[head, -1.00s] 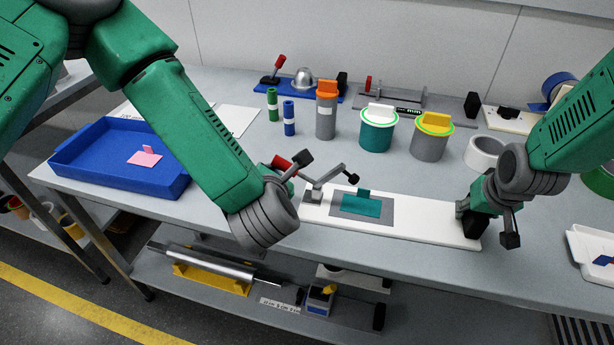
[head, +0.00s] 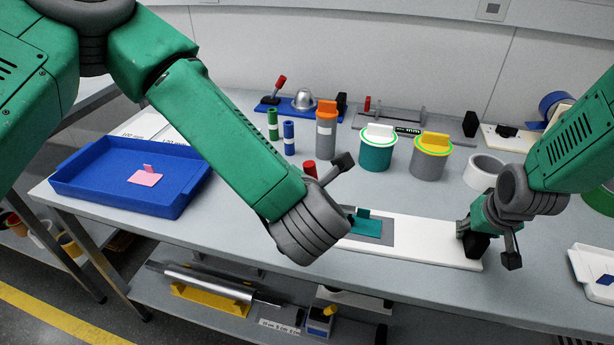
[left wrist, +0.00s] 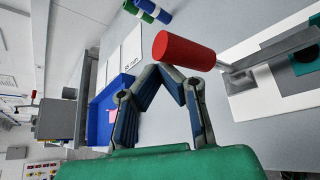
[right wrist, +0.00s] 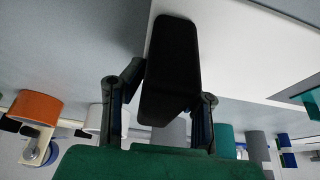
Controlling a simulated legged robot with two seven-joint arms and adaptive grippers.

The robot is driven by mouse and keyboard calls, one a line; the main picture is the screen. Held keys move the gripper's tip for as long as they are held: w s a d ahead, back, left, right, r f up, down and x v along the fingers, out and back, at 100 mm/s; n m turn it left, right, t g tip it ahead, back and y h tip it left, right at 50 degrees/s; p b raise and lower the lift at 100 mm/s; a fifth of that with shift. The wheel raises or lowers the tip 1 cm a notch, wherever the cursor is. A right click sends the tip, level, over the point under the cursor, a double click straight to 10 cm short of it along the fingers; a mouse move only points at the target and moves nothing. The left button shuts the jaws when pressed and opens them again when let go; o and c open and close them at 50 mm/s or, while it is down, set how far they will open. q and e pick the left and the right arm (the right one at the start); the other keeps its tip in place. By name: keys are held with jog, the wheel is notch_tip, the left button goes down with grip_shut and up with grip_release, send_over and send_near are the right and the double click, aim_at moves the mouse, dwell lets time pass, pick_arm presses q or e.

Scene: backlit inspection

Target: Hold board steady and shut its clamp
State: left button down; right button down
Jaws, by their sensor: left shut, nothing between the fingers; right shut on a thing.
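The white board (head: 430,240) lies along the bench's front edge, with a grey plate (head: 385,238) and a teal tabbed piece (head: 365,225) on it. A black block (head: 476,246) stands at its right end; my right gripper (head: 468,230) is shut on it, one finger on each side in the right wrist view (right wrist: 168,100). The clamp's red handle (head: 309,168) shows beyond my left wrist. In the left wrist view, the handle (left wrist: 185,50) is just ahead of my shut, empty left gripper (left wrist: 170,70); contact is unclear. The clamp's grey bar (left wrist: 285,50) reaches over the board.
A blue tray (head: 75,180) with a pink piece stands at the left. Green, blue and orange-topped cylinders and two lidded cans (head: 377,150) stand behind the board. A white tape roll (head: 484,171) is near my right arm. A white tray (head: 590,270) sits at the right edge.

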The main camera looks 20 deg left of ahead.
pick_arm(q)
jog(key=shift+d+r, duration=0.1)
jog(key=shift+d, duration=0.3)
pick_arm(e)
jog(key=shift+s+a+f, duration=0.2)
jog(key=shift+s, duration=0.05)
jog(key=shift+w+d, duration=0.1)
jog(key=shift+d, duration=0.1)
pick_arm(q)
jog(key=s+d, duration=0.5)
jog(key=s, duration=0.3)
jog(key=shift+s+r, duration=0.15)
jog(key=shift+r, duration=0.2)
pick_arm(e)
jog(key=shift+r, duration=0.1)
jog(key=c, duration=1.1)
grip_release()
jog(key=shift+c, duration=0.2)
jog(key=shift+w+d, duration=0.1)
